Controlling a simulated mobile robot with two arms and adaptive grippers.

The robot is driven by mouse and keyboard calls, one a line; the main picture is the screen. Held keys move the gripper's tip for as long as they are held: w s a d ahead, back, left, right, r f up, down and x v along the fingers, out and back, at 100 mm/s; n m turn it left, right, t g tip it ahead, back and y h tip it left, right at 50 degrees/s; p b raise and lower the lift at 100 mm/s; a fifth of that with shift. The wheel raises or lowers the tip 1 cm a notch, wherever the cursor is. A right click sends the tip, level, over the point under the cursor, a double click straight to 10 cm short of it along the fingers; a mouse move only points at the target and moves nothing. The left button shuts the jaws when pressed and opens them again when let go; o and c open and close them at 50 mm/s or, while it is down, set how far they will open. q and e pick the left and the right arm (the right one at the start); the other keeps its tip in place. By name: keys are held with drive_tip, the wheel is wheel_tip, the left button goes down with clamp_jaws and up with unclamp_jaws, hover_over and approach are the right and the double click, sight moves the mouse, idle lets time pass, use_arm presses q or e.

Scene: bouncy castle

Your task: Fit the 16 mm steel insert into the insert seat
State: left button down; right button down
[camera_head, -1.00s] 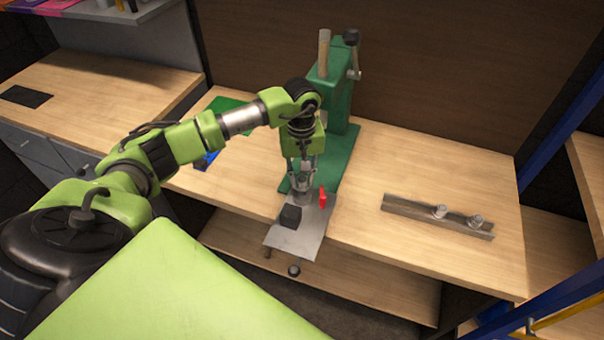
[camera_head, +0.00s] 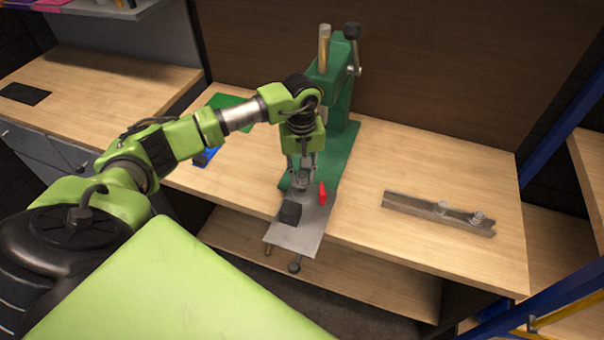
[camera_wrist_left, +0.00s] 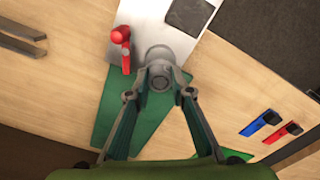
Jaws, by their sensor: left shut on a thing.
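My left gripper (camera_head: 302,182) points down over the rear of a grey metal plate (camera_head: 300,236); it also shows in the left wrist view (camera_wrist_left: 160,92). Its fingers are shut on a small round grey steel piece (camera_wrist_left: 160,78), apparently the insert. In the wrist view a wider grey round part (camera_wrist_left: 157,53), perhaps the insert seat, shows right beside the held piece, towards the plate. I cannot tell whether the two touch. My right gripper is not in view.
A green press (camera_head: 335,90) rises directly behind the gripper. A grooved metal rail (camera_head: 415,208) with two round steel pieces lies on the right of the wooden table. Red (camera_wrist_left: 281,132) and blue (camera_wrist_left: 260,122) tools lie on the other side. Table between plate and rail is clear.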

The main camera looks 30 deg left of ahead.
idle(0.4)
use_arm(q)
drive_tip(key=shift+f+b, duration=0.15)
drive_tip(key=shift+b, duration=0.3)
idle(0.3)
drive_tip(key=shift+f+b, duration=0.15)
drive_tip(key=shift+b, duration=0.25)
idle(0.4)
drive_tip(key=shift+f+b, duration=0.4)
drive_tip(key=shift+b, duration=0.15)
drive_tip(key=shift+f, duration=0.15)
drive_tip(key=shift+f+b, duration=0.25)
drive_tip(key=shift+b, duration=0.3)
